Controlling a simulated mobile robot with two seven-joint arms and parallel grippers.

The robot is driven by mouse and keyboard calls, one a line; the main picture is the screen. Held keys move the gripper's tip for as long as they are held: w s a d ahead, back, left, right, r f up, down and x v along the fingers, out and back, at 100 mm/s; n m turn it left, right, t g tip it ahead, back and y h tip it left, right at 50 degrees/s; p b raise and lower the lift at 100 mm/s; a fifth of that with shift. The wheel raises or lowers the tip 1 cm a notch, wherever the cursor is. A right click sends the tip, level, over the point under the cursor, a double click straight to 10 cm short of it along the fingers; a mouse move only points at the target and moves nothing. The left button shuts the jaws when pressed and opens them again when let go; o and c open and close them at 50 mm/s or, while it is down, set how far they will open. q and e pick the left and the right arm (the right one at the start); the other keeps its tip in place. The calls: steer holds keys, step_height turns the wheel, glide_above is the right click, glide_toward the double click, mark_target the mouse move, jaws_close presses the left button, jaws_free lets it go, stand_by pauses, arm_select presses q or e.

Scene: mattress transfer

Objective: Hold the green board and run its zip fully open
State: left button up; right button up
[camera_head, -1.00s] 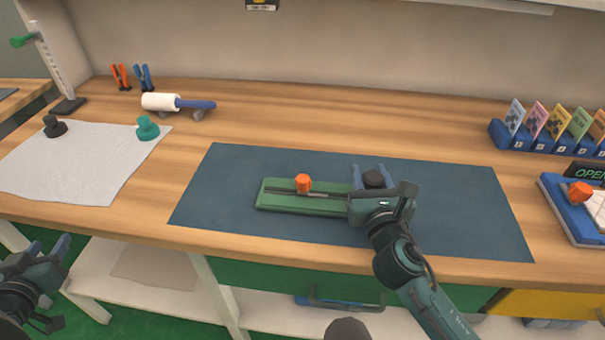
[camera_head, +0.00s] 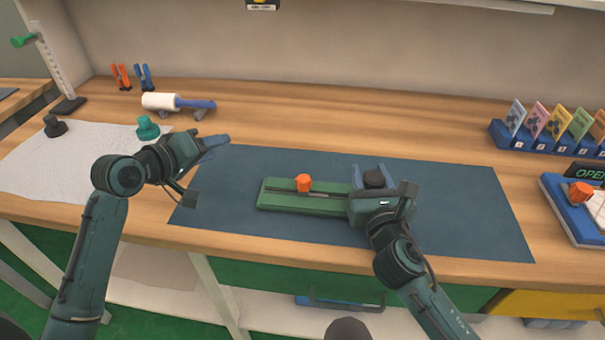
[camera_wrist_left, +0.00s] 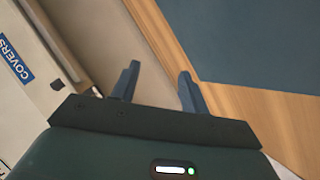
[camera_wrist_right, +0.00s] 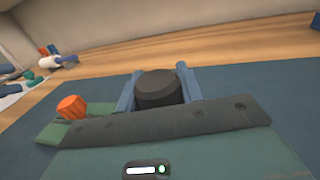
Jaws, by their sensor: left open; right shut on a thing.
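The green board (camera_head: 290,205) lies flat on the dark blue mat, with a dark zip strip along its length. An orange knob (camera_head: 303,183), the likely zip pull, stands on the strip left of the board's middle; it also shows in the right wrist view (camera_wrist_right: 71,107). My right gripper (camera_head: 372,173) is shut on a black knob (camera_wrist_right: 157,89) at the board's right end and hides that end. My left gripper (camera_head: 215,145) is open and empty, left of the board and apart from it. In the left wrist view its fingers (camera_wrist_left: 155,88) have nothing between them.
The blue mat (camera_head: 460,220) is bare around the board. A white cloth (camera_head: 70,165) with black and teal knobs lies at left. A lint roller (camera_head: 175,103) lies behind. A blue card rack (camera_head: 545,142) and a blue tray (camera_head: 560,205) stand at right.

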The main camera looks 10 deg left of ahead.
arm_select(q)
steer(key=d+r+m+g+h, duration=0.2)
steer(key=d+r+m+g, duration=0.3)
steer(key=d, duration=0.8)
steer(key=m+g+y, duration=0.3)
steer(key=y, duration=0.4)
glide_toward(303, 178)
steer(key=x, duration=0.8)
steer(key=shift+f, duration=0.35)
steer(key=shift+c, duration=0.6)
jaws_close()
